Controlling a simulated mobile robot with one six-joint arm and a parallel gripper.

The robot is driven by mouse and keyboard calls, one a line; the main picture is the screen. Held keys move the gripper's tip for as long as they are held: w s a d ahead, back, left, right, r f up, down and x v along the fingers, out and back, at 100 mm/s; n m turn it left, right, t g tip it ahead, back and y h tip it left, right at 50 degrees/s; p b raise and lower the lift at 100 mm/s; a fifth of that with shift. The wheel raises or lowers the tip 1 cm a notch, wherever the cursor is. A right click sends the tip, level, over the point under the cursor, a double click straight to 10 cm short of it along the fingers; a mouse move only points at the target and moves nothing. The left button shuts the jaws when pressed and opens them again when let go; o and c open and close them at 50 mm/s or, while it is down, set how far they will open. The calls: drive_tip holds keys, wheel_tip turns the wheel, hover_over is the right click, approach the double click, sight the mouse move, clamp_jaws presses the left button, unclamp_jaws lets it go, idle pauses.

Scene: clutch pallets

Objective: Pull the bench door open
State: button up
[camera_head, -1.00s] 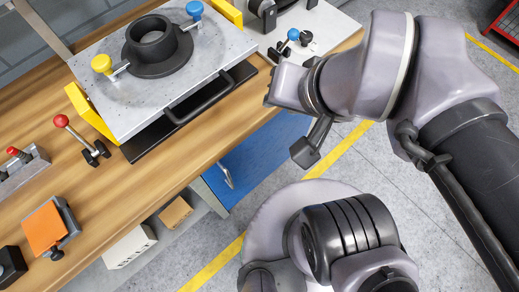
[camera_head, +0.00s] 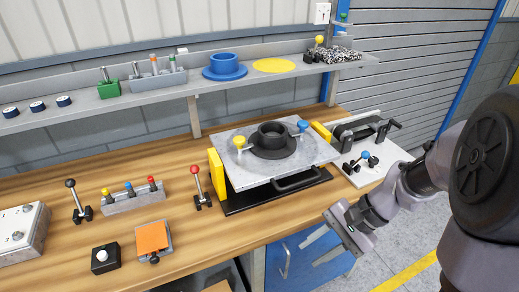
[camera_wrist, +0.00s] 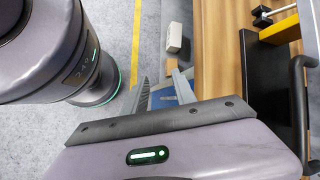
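The blue bench door (camera_head: 305,277) is on the bench's front, below the wooden top, and looks shut. Its pale upright bar handle (camera_head: 284,262) is near the left edge of the door. My gripper (camera_head: 307,256) is in front of the door, to the right of the handle, with its fingers pointing left. In the wrist view the two fingers (camera_wrist: 161,80) stand apart with nothing held between them, and part of the blue door shows between and beyond them. I cannot make out the handle clearly in the wrist view.
The bench top (camera_head: 250,228) overhangs near my gripper. A metal plate (camera_head: 305,157) with a black front handle (camera_head: 297,180) and a white board (camera_head: 385,165) stand on it. An open shelf with boxes lies left of the door. Grey floor (camera_head: 395,255) is free at right.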

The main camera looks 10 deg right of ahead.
drive_tip(key=w+d+f+m+t+y+p, duration=0.2)
drive_tip(key=d+f+m+y, duration=0.25)
drive_tip(key=f, duration=0.25)
drive_tip(key=m+t+h+p, duration=0.3)
drive_tip(key=m+t+p, duration=0.2)
drive_tip(key=m+t, duration=0.9)
approach(287, 265)
drive_tip(key=shift+m, duration=0.55)
drive_tip(key=b+x, duration=0.1)
drive_tip(key=x, duration=0.2)
drive_tip(key=f+b+x, duration=0.1)
drive_tip(key=x, duration=0.3)
drive_tip(key=b+x, duration=0.1)
drive_tip(key=x, duration=0.2)
drive_tip(key=shift+w+d+f+b, duration=0.1)
drive_tip(key=shift+w+f+b, duration=0.15)
drive_tip(key=shift+b, duration=0.1)
drive_tip(key=shift+r, duration=0.1)
clamp_jaws()
